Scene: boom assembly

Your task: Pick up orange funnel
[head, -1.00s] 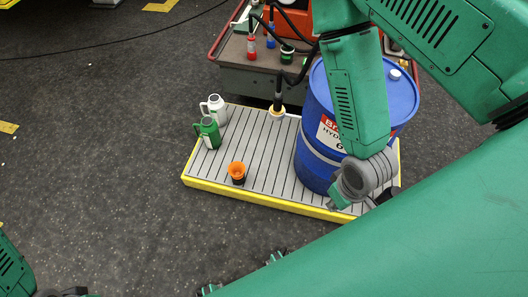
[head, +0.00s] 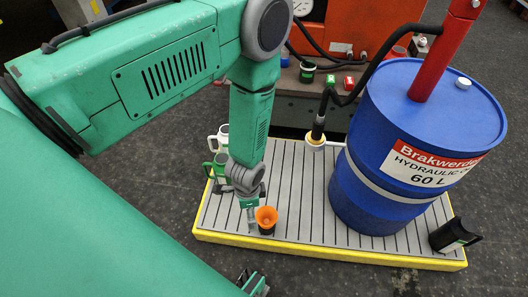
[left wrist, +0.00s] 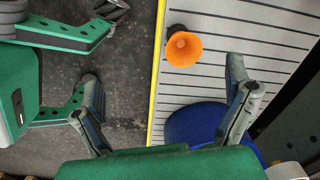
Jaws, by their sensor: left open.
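The orange funnel (head: 267,215) sits mouth up on a small dark container (head: 267,229) near the front edge of the slatted platform (head: 300,190). In the left wrist view the funnel (left wrist: 184,49) shows its round mouth and dark centre, beyond the line between my fingertips. My left gripper (head: 248,208) is just left of the funnel in the head view, seen side-on. In the left wrist view my left gripper (left wrist: 164,78) has its two fingers wide apart with nothing between them.
A large blue drum (head: 378,195) stands right of the funnel. A green jug (head: 217,168) and a white jug (head: 220,138) stand behind my left wrist. A hose nozzle (head: 316,138) hangs behind the funnel. A black container (head: 453,236) is at the right corner.

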